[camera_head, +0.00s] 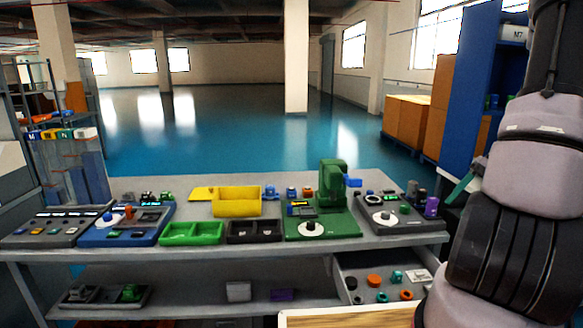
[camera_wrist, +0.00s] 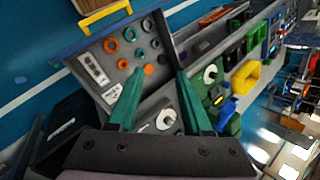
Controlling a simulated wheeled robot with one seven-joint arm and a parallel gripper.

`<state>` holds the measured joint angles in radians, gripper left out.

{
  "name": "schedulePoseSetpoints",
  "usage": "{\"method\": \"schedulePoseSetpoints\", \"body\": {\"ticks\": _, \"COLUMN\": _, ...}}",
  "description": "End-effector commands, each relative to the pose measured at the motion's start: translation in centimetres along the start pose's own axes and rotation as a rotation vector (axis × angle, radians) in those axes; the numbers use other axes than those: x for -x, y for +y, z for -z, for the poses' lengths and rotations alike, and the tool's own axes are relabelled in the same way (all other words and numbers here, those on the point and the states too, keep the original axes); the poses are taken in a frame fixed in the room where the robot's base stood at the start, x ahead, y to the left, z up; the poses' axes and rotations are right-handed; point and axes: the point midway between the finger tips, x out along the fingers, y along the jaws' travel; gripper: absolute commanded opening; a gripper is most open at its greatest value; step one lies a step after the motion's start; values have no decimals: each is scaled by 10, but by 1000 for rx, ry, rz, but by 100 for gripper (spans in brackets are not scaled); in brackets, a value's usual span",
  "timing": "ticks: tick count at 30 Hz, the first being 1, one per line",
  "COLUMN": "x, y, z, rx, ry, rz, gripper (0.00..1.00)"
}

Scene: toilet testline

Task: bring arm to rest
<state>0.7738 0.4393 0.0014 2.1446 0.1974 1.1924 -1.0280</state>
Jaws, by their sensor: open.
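My gripper (camera_wrist: 158,93) shows in the wrist view with two green fingers spread apart and nothing between them. It is tilted against the bench, above an open drawer (camera_wrist: 108,78) holding several rings and small parts. In the head view my arm fills the right edge. A small green part, likely a fingertip, shows beside it, and the rest of my gripper is hidden behind the arm.
The workbench (camera_head: 270,246) carries a yellow bin (camera_head: 236,207), green trays (camera_head: 192,239), a black tray (camera_head: 254,236) and a green press (camera_head: 334,180). The open drawer (camera_head: 340,263) juts out at the right. A blue shelf (camera_head: 487,75) stands behind my arm. Open floor lies beyond.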

Motion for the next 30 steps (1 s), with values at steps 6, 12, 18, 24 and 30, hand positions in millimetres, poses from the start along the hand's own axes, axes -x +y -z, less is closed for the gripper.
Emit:
{"method": "schedulePoseSetpoints", "body": {"ticks": 6, "x": 34, "y": -93, "z": -29, "rx": 68, "ry": 105, "rz": -158, "gripper": 50}}
{"method": "schedulePoseSetpoints", "body": {"ticks": 12, "x": 56, "y": -164, "z": -72, "rx": 124, "ry": 240, "rz": -240, "gripper": 50}}
{"method": "schedulePoseSetpoints", "body": {"ticks": 18, "x": 71, "y": -219, "z": -128, "rx": 185, "ry": 396, "rz": -257, "gripper": 50}}
{"method": "schedulePoseSetpoints", "body": {"ticks": 24, "x": 82, "y": -253, "z": -184, "rx": 239, "ry": 546, "rz": -208, "gripper": 50}}
{"method": "schedulePoseSetpoints", "body": {"ticks": 30, "x": 88, "y": -266, "z": -217, "rx": 263, "ry": 629, "rz": -150, "gripper": 50}}
